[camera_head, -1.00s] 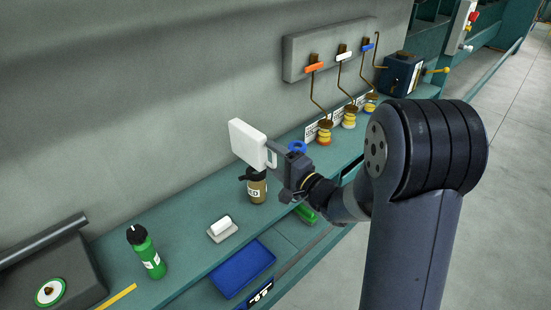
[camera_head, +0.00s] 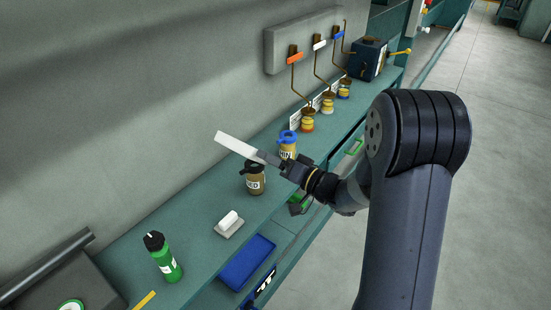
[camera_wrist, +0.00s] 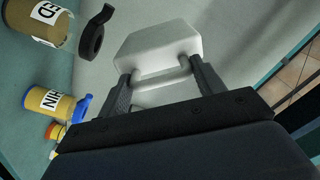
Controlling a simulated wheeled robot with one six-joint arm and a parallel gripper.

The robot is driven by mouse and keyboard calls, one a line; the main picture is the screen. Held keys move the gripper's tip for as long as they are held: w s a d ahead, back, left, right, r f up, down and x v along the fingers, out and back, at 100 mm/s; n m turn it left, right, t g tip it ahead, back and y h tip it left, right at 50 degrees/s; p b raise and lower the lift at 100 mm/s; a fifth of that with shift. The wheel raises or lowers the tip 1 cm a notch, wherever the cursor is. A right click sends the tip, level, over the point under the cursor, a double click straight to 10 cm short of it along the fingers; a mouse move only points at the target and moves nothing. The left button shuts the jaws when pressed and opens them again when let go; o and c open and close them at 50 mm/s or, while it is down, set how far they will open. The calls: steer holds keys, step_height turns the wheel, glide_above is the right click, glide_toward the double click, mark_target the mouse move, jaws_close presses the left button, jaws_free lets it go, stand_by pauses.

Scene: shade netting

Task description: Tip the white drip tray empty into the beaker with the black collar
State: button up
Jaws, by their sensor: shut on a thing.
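The white drip tray (camera_head: 236,143) is in my gripper (camera_head: 283,166), its flat plate seen nearly edge-on in the head view and sloping down to the right. In the wrist view the tray (camera_wrist: 155,50) has its handle bar between the two fingers (camera_wrist: 160,85). The beaker with the black collar (camera_head: 255,184) is brown with a white label and stands on the bench below the tray. In the wrist view this beaker (camera_wrist: 28,22) is at upper left, beside its black collar. The tray's contents cannot be seen.
A beaker with a blue collar (camera_head: 287,150) stands close behind the gripper. A white block on a pale base (camera_head: 229,223), a green bottle (camera_head: 164,258) and a blue bin (camera_head: 247,262) are nearer. Several tap-fed containers (camera_head: 308,121) line the wall.

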steer(key=shift+s+a+f+n+b, duration=0.1)
steer(key=shift+f+n+b, duration=0.3)
steer(key=shift+n+b, duration=0.35)
steer(key=shift+s+a+r+n+b, duration=0.2)
steer(key=shift+r+n+b, duration=0.15)
steer(key=shift+n+b, duration=0.95)
steer(key=shift+s+a+r+n+b, duration=0.15)
steer(key=shift+r+n+b, duration=0.2)
steer(key=shift+n+b, duration=0.95)
steer(key=shift+s+a+r+n+b, duration=0.1)
steer(key=shift+s+r+n+b, duration=0.2)
steer(key=shift+n+b, duration=1)
steer(key=shift+w+n+p, duration=0.1)
steer(key=shift+n+p, duration=0.15)
steer(key=shift+p, duration=0.05)
